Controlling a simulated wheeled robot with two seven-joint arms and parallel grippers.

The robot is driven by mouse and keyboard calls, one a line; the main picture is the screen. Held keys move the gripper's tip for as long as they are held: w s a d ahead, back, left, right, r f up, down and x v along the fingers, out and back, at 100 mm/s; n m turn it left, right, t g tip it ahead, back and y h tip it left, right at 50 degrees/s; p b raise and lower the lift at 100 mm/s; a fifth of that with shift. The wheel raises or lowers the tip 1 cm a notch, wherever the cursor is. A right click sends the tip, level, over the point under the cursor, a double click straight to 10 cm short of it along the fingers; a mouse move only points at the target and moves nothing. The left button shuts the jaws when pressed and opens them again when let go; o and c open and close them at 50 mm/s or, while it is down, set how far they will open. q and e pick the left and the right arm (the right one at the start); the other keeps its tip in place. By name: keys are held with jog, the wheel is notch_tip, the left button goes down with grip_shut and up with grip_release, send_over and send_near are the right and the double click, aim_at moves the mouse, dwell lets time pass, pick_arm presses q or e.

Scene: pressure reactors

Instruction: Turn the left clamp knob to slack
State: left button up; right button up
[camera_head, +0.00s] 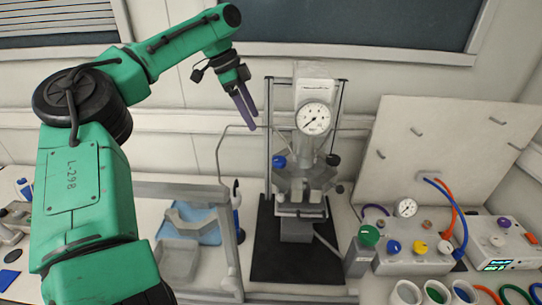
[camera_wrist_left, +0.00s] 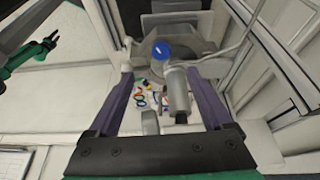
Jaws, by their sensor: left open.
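The reactor stands on a black mat (camera_head: 262,262) in the middle of the head view, with a round white gauge (camera_head: 314,118) on it. A blue knob (camera_head: 279,161) is at its left side, and a dark knob (camera_head: 333,160) is at its right. My left gripper (camera_head: 253,122) is open and empty, above and left of the blue knob, apart from it. In the left wrist view, the blue knob (camera_wrist_left: 161,50) lies between and beyond the purple fingers of my left gripper (camera_wrist_left: 161,70). In that view, a green arm with a dark gripper (camera_wrist_left: 50,42) shows small at the upper left; its jaws are unclear.
A thin bent pipe (camera_head: 219,155) runs left from the reactor, near the gripper. A grey frame (camera_head: 235,262) and blue tray (camera_head: 200,236) stand left of it. A valve box (camera_head: 408,258) and coloured rings (camera_head: 436,293) are at the right.

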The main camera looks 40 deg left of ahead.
pick_arm(q)
send_near(278, 159)
jog(key=d, duration=0.1)
jog(key=p+x, duration=0.1)
jog(key=x, duration=0.1)
jog(key=p+x, duration=0.1)
jog(key=x, duration=0.1)
jog(key=a+x, duration=0.1)
jog(key=x, duration=0.2)
jog(key=shift+s+f+p, duration=0.1)
jog(key=shift+f+p, duration=0.2)
jog(key=shift+p, duration=0.1)
jog(key=shift+d+f, duration=0.1)
jog(key=shift+f, duration=0.2)
jog(key=shift+w+d+f, duration=0.15)
jog(key=shift+w, duration=0.05)
jog(key=shift+w+d, duration=0.15)
grip_shut()
pick_arm(e)
jog(key=w+r, duration=0.1)
jog(key=w+d+r, duration=0.1)
jog(key=shift+w+d+r, duration=0.15)
jog(key=shift+d+r, duration=0.05)
jog(key=shift+r, duration=0.1)
jog(key=shift+d, duration=0.1)
